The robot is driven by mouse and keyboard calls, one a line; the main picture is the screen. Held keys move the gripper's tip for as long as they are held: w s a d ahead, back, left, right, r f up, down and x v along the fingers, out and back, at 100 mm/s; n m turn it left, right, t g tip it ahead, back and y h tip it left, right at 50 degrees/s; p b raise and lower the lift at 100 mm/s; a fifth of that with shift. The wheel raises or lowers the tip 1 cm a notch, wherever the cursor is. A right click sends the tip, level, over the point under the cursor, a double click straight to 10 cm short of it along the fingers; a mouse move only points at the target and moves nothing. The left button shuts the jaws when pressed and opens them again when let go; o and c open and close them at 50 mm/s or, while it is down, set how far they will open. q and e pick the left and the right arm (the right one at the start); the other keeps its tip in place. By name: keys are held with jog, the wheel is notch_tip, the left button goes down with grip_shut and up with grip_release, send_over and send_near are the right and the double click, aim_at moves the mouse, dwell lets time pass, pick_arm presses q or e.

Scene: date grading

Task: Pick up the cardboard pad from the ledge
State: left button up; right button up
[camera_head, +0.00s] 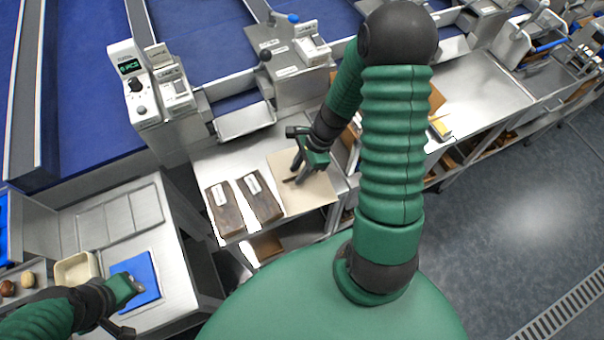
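The cardboard pad (315,197) is a flat tan sheet on the metal ledge (212,166), right of two dark brown labelled blocks. My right gripper (297,174) points down over the pad's middle. Its two fingers look slightly apart, with a dark mark or shadow by their tips. I cannot tell whether the tips touch the pad. I see nothing held between them. My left gripper (137,304) is at the lower left, over a blue mat (146,268). Its fingers are only partly visible.
The two dark brown blocks (225,212) (262,203) lie close to the pad's left. A cream tray (76,268) stands near my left gripper. Counting machines (150,90) and a metal chute (245,122) stand behind the ledge. My own arm hides part of the ledge's right side.

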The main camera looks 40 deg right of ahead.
jog(key=shift+w+a, duration=0.1)
jog(key=shift+a, duration=0.05)
jog(key=shift+c, duration=1.3)
jog(key=shift+d, duration=0.25)
grip_shut()
jog(key=shift+a, duration=0.1)
